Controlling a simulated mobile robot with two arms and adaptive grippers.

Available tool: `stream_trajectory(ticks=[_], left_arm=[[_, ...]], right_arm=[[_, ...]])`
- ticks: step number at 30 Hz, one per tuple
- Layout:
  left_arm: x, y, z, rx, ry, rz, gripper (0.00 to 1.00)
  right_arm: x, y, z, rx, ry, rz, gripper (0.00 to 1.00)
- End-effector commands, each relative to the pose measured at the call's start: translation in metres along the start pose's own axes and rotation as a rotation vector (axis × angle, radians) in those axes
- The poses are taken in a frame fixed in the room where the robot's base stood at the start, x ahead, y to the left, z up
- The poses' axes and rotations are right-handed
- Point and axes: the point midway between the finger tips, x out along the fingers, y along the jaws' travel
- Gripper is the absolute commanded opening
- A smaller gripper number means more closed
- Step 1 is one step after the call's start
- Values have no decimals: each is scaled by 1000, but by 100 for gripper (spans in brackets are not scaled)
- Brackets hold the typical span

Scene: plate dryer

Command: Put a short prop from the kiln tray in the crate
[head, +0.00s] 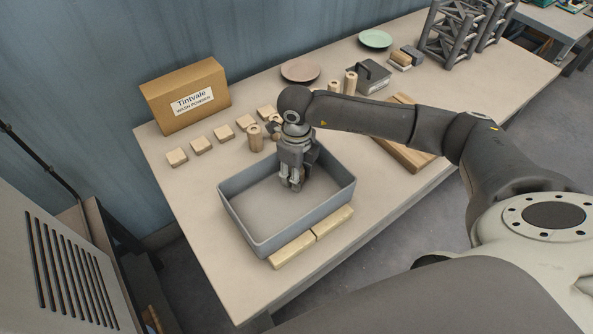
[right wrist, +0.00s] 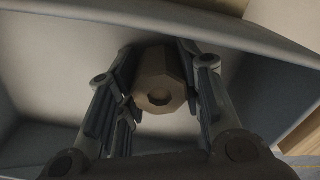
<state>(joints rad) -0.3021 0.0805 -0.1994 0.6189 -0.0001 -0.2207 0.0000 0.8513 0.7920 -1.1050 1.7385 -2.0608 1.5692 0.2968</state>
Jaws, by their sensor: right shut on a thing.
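The grey crate (head: 237,219) stands open on the table, and its bare inside floor shows. My right gripper (head: 291,184) points down inside the crate's outline, towards its back right part. It is shut on a prop (right wrist: 160,82), a tan faceted piece with a round hole in its end, seen end-on between the fingers in the right wrist view. In the head view the fingers mostly hide this prop; I cannot tell whether it touches the crate floor. Other pale props stand behind the crate (head: 256,139) and farther right (head: 350,83). My left gripper is not in view.
Two pale wooden bars (head: 292,253) lie along the crate's front side. Small wooden blocks (head: 201,145) form a row behind it, before a cardboard box (head: 187,96). A brown board (head: 408,153) lies under my right arm. Plates and a grey rack (head: 455,35) stand farther back.

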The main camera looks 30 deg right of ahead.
Motion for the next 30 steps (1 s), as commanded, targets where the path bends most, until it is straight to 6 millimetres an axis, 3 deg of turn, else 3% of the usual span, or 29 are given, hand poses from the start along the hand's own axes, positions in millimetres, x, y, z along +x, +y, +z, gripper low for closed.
stream_trajectory(ticks=[4,5,10,23,30], left_arm=[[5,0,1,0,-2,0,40],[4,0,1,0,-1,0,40],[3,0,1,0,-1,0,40],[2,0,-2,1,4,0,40],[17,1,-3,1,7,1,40]], right_arm=[[4,0,0,0,0,0,8],[4,0,0,0,0,0,35],[2,0,0,0,0,0,56],[-5,0,1,0,-2,-1,56],[-51,-1,1,-1,-6,-4,56]])
